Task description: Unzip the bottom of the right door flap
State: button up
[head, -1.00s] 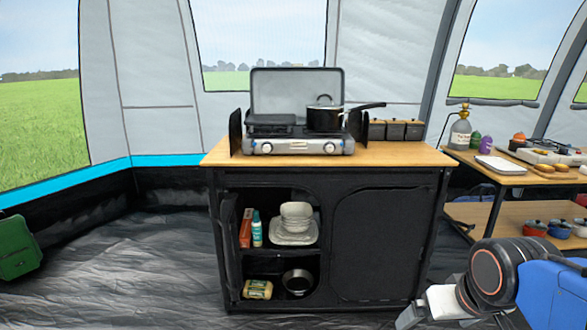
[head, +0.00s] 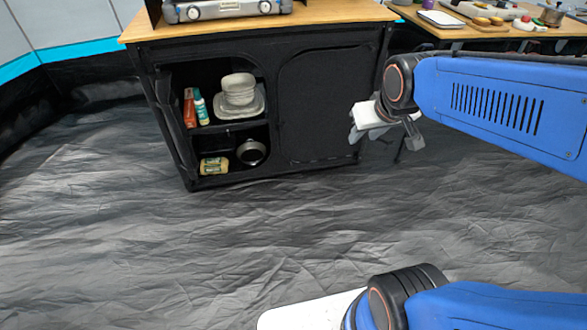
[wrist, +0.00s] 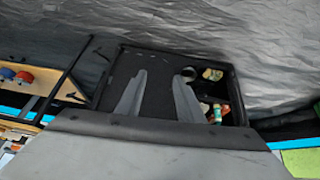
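The right door flap (head: 322,105) is a black fabric panel with a rounded outline on the front of the black cabinet (head: 180,172). It looks closed, and a thin broken pale line runs along its bottom edge. No zip pull can be made out. My gripper (head: 386,134) is at the flap's right side in the head view, with its fingers apart and nothing between them. In the wrist view, which shows the cabinet upside down, the two spread grey fingers of my gripper (wrist: 159,76) lie across the view of the flap (wrist: 156,92). I see no contact.
The cabinet's left compartment is open, with white dishes (head: 238,92), a dark bowl (head: 251,152), a yellow packet (head: 214,166) and bottles. A stove (head: 225,8) stands on top. A side table (head: 478,28) is at the right. The crumpled grey floor (head: 200,250) in front is clear.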

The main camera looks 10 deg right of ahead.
aim_at(292, 165)
jog(key=w+d+f+t, duration=0.1)
jog(key=w+f, duration=0.4)
jog(key=w, duration=0.7)
jog(key=w+f+n+t, duration=0.15)
jog(key=w+f, duration=0.35)
jog(key=w, duration=0.7)
jog(key=w+d+f+t, duration=0.15)
jog(key=w+f, duration=0.45)
jog(key=w, duration=0.7)
jog(key=w+a+f+t+y, duration=0.1)
jog(key=w+f, duration=0.2)
jog(key=f, duration=0.7)
jog(key=w+a+f+t+y, duration=0.15)
jog(key=w+f, duration=0.25)
jog(key=f, duration=0.6)
jog(key=w+f+t+y, duration=0.1)
jog(key=w+f+t, duration=0.15)
jog(key=f, duration=0.75)
jog(key=s+a+f+t+y, duration=0.1)
jog(key=s+f, duration=0.4)
jog(key=f, duration=0.5)
jog(key=s+a+f+t+y, duration=0.1)
jog(key=s+f, duration=0.4)
jog(key=f, duration=0.5)
jog(key=x, duration=1.7)
jog(key=shift+d+r, duration=0.2)
jog(key=shift+d, duration=0.2)
jog(key=shift+h, duration=0.25)
